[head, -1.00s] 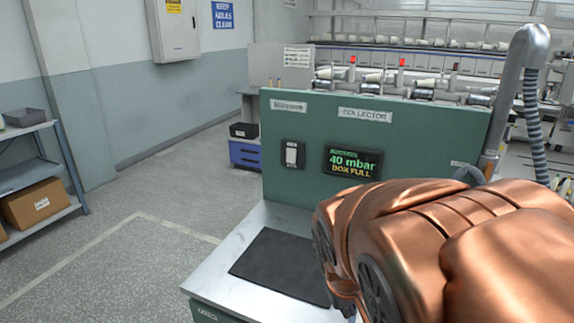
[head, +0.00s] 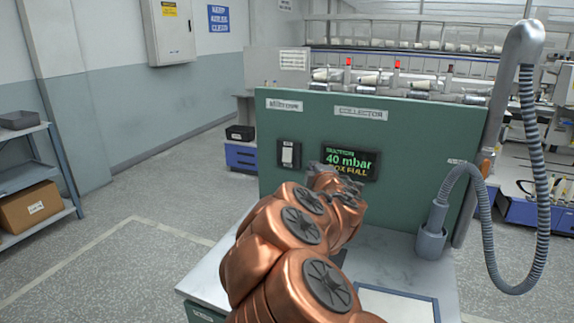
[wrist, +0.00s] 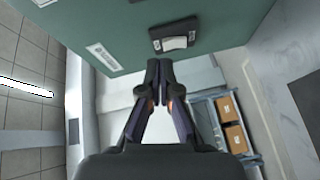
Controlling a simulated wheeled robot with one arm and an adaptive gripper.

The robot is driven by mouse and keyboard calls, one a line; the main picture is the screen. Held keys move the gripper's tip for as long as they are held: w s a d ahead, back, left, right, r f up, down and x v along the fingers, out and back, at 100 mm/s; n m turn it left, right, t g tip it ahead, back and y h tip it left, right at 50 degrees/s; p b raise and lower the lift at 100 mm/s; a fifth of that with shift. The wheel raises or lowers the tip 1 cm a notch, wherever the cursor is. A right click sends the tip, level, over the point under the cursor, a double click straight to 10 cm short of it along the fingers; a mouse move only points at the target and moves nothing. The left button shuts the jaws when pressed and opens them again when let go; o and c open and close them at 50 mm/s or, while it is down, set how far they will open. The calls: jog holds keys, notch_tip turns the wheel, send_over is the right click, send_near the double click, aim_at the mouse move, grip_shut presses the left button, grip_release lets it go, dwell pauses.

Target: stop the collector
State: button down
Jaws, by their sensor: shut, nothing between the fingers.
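The collector is a green panel (head: 410,135) with a COLLECTOR label. A white rocker switch (head: 287,154) in a dark frame is on its left part. A lit display (head: 350,163) right of the switch reads 40 mbar and BOX FULL, partly covered by my gripper. My gripper (head: 318,170) is in front of the panel, right of the switch in the head view. In the wrist view my gripper (wrist: 159,64) is shut and empty, its tips just below the switch (wrist: 174,43) in the picture. Contact with the switch is not visible. The rocker's tilt is unclear.
A pale worktop (head: 385,262) lies below the panel, with a framed light plate (head: 395,303) at its front. A grey hose (head: 540,180) loops down at the right to a holder (head: 431,240). A shelf with a cardboard box (head: 38,208) stands far left. The left floor is clear.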

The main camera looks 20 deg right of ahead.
jog(key=w+a+f+n+y, duration=0.3)
jog(key=a+n+y, duration=0.1)
jog(key=shift+a+f+t, duration=0.25)
jog(key=shift+a+t, duration=0.05)
jog(key=shift+a, duration=0.05)
jog(key=p, duration=0.2)
send_near(283, 159)
jog(key=shift+w+a, duration=1.35)
jog(key=shift+w, duration=0.3)
jog(key=shift+w+d+f+p, duration=0.15)
jog(key=shift+w+d+p, duration=0.75)
jog(key=shift+w+d, duration=0.5)
jog(key=shift+f, duration=0.15)
